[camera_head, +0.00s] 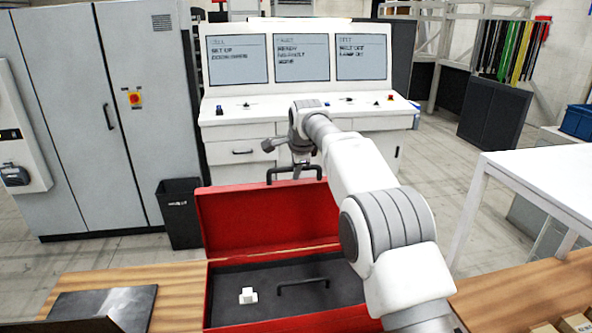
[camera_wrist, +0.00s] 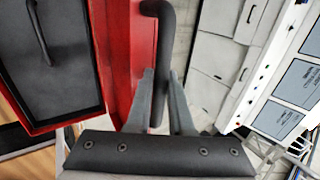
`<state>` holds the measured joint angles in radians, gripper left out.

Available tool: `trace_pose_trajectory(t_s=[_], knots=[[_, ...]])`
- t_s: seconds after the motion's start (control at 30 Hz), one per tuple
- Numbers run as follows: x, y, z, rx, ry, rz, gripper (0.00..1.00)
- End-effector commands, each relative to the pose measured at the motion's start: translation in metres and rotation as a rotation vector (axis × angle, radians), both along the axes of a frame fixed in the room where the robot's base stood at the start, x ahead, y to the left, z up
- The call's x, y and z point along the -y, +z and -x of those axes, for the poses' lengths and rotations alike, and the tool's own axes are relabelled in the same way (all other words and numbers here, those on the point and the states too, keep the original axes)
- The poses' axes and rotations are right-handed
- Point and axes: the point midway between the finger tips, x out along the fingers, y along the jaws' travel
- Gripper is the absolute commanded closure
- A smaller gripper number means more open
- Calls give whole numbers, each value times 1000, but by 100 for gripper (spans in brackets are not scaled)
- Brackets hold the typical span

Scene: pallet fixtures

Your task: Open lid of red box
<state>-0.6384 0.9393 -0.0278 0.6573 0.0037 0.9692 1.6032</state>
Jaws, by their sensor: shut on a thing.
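The red box (camera_head: 208,300) stands on the wooden table, its dark inside showing. Its red lid (camera_head: 262,222) is raised, standing roughly upright and tilted back a little at the rear edge. A black bar handle (camera_head: 274,174) is on the lid's top edge. My gripper (camera_head: 298,166) is at this handle, above the lid. In the wrist view, the two fingers of my gripper (camera_wrist: 161,75) are on either side of the black lid handle (camera_wrist: 158,38). The lid (camera_wrist: 121,50) shows as a red panel to their left. My arm hides the box's right side.
Inside the box are a small white piece (camera_head: 248,296) and a second black handle (camera_head: 303,284). A dark plate (camera_head: 100,305) lies left of the box. A black bin (camera_head: 180,215) and a white console (camera_head: 235,125) stand behind. A white table (camera_head: 545,175) is right.

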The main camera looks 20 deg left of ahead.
Motion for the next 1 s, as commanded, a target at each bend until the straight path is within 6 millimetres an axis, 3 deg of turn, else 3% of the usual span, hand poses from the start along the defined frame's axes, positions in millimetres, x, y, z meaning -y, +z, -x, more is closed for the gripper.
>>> trace_pose_trajectory(t_s=[0.43, 0.47, 0.6, 1.0], knots=[[1, -1, -1, -3, -1, 3, 100], [1, -1, -1, -3, -1, 3, 75], [1, -1, 0, -3, -1, 3, 51], [2, 3, 3, -5, 0, 3, 51]])
